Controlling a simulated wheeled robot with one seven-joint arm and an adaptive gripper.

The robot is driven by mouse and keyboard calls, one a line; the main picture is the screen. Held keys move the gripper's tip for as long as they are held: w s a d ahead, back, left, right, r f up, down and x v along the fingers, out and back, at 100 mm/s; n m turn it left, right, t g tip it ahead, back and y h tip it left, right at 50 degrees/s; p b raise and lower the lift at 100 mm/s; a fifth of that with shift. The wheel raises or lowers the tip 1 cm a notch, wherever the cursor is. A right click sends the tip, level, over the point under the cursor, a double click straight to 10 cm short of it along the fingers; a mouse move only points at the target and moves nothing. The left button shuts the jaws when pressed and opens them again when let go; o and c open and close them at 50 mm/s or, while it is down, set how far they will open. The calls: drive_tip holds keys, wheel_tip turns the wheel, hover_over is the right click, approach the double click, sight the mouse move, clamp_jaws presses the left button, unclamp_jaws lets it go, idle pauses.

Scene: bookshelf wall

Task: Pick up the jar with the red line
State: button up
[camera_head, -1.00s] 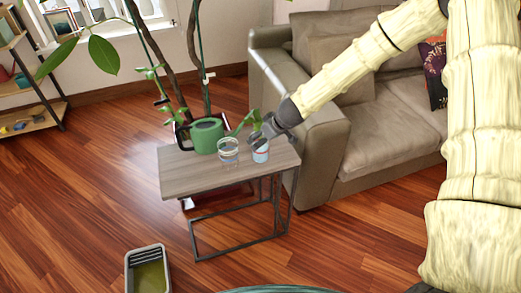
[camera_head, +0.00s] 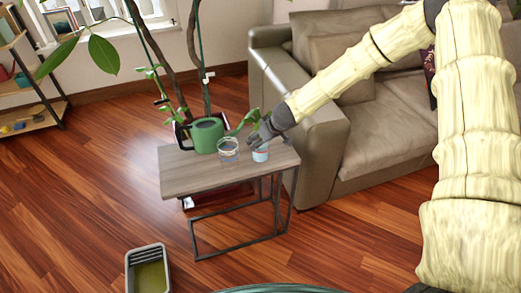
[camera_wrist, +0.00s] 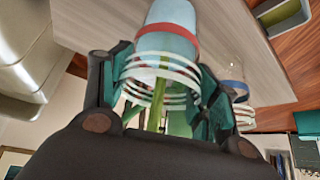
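The jar with the red line (camera_head: 261,154) stands on the small side table (camera_head: 180,178), near its right end. In the wrist view the jar (camera_wrist: 170,42) shows a pale blue body, a red band and clear ridged glass. My gripper (camera_head: 260,139) is right above and behind it. In the wrist view the dark green fingers of my gripper (camera_wrist: 163,82) are spread, one on each side of the jar's glass part. I cannot tell whether they touch it. A second clear jar with a blue rim (camera_head: 228,150) stands just left; it also shows in the wrist view (camera_wrist: 236,88).
A green watering can (camera_head: 207,136) stands behind the jars, with a tall plant (camera_head: 192,50) behind the table. A sofa (camera_head: 318,150) is close on the right. A bin (camera_head: 148,270) stands on the floor in front. The table's left part is clear.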

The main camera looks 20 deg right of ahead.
drive_tip(key=c, duration=0.6)
drive_tip(key=shift+c, duration=0.2)
drive_tip(key=shift+r, duration=0.15)
